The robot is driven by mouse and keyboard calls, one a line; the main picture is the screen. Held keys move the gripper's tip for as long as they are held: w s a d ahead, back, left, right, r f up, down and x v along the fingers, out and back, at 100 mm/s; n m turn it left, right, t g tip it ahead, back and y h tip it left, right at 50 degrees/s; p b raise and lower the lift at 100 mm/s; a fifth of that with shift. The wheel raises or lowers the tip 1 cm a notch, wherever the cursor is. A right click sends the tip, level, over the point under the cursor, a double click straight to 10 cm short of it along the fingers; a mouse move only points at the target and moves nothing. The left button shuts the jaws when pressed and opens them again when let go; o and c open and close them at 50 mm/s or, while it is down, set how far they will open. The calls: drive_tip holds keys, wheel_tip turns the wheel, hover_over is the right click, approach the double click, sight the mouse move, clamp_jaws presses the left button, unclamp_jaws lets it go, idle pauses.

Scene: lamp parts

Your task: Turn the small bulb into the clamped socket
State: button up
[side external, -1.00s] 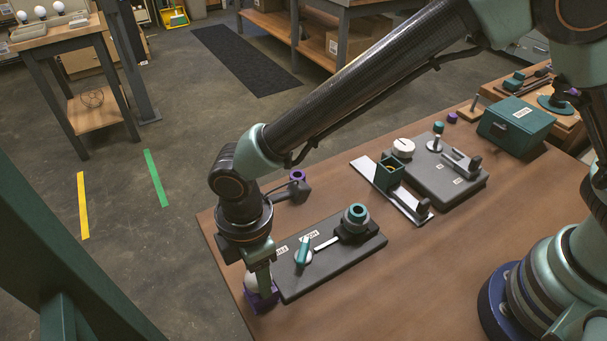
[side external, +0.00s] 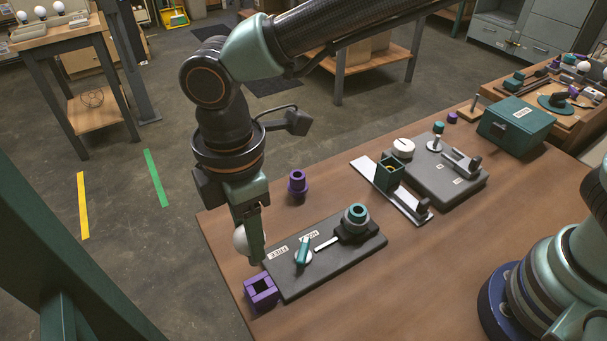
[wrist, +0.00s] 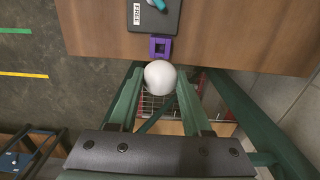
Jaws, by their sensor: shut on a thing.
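My gripper (side external: 252,240) is shut on a white bulb (side external: 240,241), held above the front left corner of the table. In the wrist view the bulb (wrist: 160,77) sits between the two green fingers. An empty purple square holder (side external: 261,291) stands on the table just below the gripper; it also shows in the wrist view (wrist: 161,47). The clamped socket (side external: 355,217) is a grey and teal ring on a dark grey board (side external: 345,262), to the right of the gripper. The bulb's base is hidden by the fingers.
A teal lever (side external: 303,252) and a light bar stand on the board beside the socket. A purple stepped part (side external: 297,184) stands behind it. The table's front middle is clear.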

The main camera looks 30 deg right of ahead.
wheel_tip(320, 180, up, 8)
drive_tip(key=shift+r, duration=0.1)
drive_tip(key=shift+w+d+r, duration=0.1)
drive_tip(key=shift+d+r, duration=0.1)
drive_tip(key=shift+r, duration=0.05)
drive_tip(key=w+d+f+m, duration=0.1)
drive_tip(key=d+f+m, duration=0.2)
drive_tip(key=d, duration=0.7)
drive_tip(key=w+d+f+m, duration=0.1)
drive_tip(key=d+f+m, duration=0.3)
drive_tip(key=d, duration=0.7)
drive_tip(key=shift+n, duration=0.3)
drive_tip(key=shift+s+a+f, duration=0.1)
drive_tip(key=shift+f, duration=2.1)
drive_tip(key=shift+f, duration=1.2)
drive_tip(key=shift+f, duration=0.65)
